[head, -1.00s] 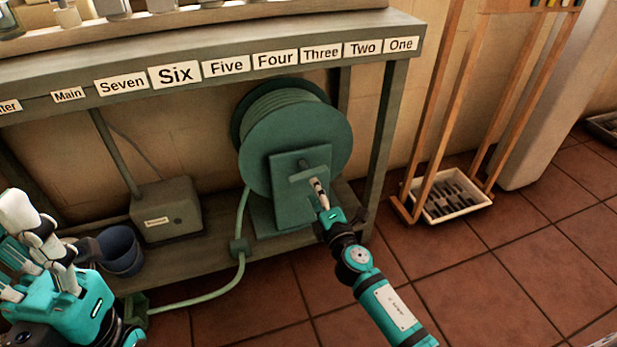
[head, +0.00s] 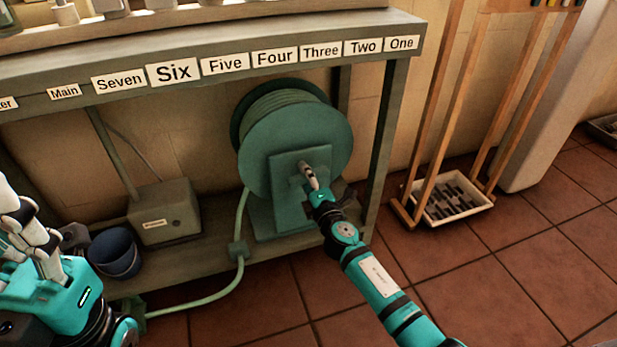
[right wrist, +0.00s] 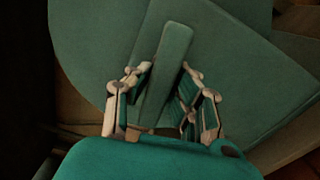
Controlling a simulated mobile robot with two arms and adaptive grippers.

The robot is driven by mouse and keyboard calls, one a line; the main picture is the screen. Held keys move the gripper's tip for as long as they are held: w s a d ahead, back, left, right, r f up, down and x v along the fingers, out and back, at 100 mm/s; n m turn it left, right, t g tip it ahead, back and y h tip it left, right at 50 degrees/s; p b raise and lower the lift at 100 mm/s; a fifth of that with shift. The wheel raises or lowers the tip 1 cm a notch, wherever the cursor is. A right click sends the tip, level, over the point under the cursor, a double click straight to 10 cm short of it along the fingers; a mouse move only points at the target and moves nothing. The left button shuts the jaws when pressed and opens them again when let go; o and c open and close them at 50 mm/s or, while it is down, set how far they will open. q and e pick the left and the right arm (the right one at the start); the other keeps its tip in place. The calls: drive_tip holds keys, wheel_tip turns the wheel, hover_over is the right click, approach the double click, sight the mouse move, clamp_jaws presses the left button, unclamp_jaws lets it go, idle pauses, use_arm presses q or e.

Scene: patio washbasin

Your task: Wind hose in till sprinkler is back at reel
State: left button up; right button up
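The green hose reel (head: 297,135) stands on the low shelf under the bench, with hose wound on its drum. Its crank handle (right wrist: 167,72) lies between the two fingers of my right gripper (right wrist: 163,88). The fingers look apart, with narrow gaps beside the handle; in the head view the right gripper (head: 309,176) is at the reel's front. The pale green hose (head: 203,298) runs down through a guide block (head: 238,249) and left along the floor to a green piece, partly hidden by my left arm. I cannot tell whether that is the sprinkler. My left gripper (head: 28,232) is empty at the left edge.
A bench edge with labels (head: 174,72) runs above the reel. A grey box (head: 165,212) and a dark blue bucket (head: 115,252) are left of it. A wooden rack with a tray (head: 452,203) stands right.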

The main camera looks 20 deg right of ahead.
clamp_jaws()
